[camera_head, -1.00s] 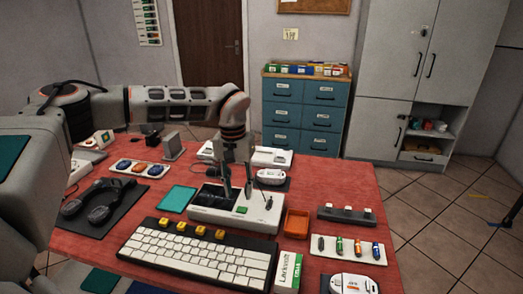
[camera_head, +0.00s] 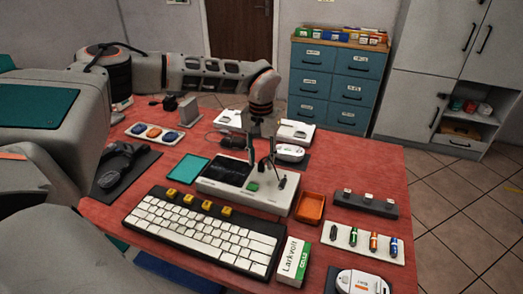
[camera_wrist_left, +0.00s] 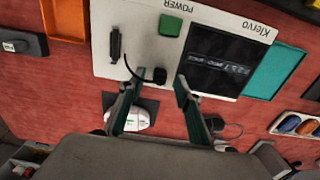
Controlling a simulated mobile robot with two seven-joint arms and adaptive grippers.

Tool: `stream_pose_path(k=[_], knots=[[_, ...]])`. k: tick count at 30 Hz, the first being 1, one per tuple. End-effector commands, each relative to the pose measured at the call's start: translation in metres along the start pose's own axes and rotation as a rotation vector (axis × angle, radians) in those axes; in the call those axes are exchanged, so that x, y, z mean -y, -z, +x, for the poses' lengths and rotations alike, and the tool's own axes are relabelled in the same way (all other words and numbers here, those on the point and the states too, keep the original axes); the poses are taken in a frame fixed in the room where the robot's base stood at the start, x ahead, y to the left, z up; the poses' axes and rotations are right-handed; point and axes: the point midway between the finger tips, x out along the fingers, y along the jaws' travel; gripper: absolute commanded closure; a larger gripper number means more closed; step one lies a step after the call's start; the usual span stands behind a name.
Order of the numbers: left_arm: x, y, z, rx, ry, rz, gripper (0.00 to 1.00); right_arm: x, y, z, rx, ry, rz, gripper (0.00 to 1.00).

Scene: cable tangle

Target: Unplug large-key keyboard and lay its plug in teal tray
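The large-key keyboard (camera_head: 205,233), with cream keys and several yellow ones, lies at the table's front. The teal tray (camera_head: 188,169) lies empty behind it; it also shows in the wrist view (camera_wrist_left: 273,70). The white device (camera_head: 243,201) has a green power button (camera_head: 252,187) and a dark screen. My left gripper (camera_head: 237,160) points down over its rear part, fingers apart. In the wrist view the open fingers (camera_wrist_left: 155,98) flank a small black plug-like end (camera_wrist_left: 158,75) with a thin black cable; contact is unclear. Which cable is the keyboard's cannot be told. My right gripper is out of view.
An orange tray (camera_head: 310,207) stands right of the device. A Larkvolt box (camera_head: 293,262), a battery board (camera_head: 364,243) and a dark strip with white blocks (camera_head: 365,205) lie farther right.

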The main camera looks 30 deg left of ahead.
Motion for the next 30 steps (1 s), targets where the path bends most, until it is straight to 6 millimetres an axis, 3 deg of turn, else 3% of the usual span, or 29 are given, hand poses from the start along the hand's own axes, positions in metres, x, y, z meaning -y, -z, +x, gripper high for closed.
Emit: stream_pose_path(k=[12,16,20,21,22,30], knots=[[-0.0003,0.0000,0.0083,-0.001,-0.001,0.001,0.66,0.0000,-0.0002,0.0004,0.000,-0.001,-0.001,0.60],[-0.0003,0.0000,0.0082,0.000,-0.001,0.001,1.00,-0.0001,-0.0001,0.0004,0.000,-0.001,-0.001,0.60],[-0.0003,0.0000,0.0082,0.000,-0.001,0.001,1.00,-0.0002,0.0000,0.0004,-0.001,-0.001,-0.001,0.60],[-0.0003,0.0000,0.0081,0.000,-0.001,0.001,0.92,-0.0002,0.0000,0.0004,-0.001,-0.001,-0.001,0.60],[-0.0003,-0.0001,0.0081,0.000,-0.001,0.001,0.99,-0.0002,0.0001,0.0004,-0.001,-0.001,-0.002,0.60],[-0.0003,0.0000,0.0075,0.000,-0.001,0.000,1.00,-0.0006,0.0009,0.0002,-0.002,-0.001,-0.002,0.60]])
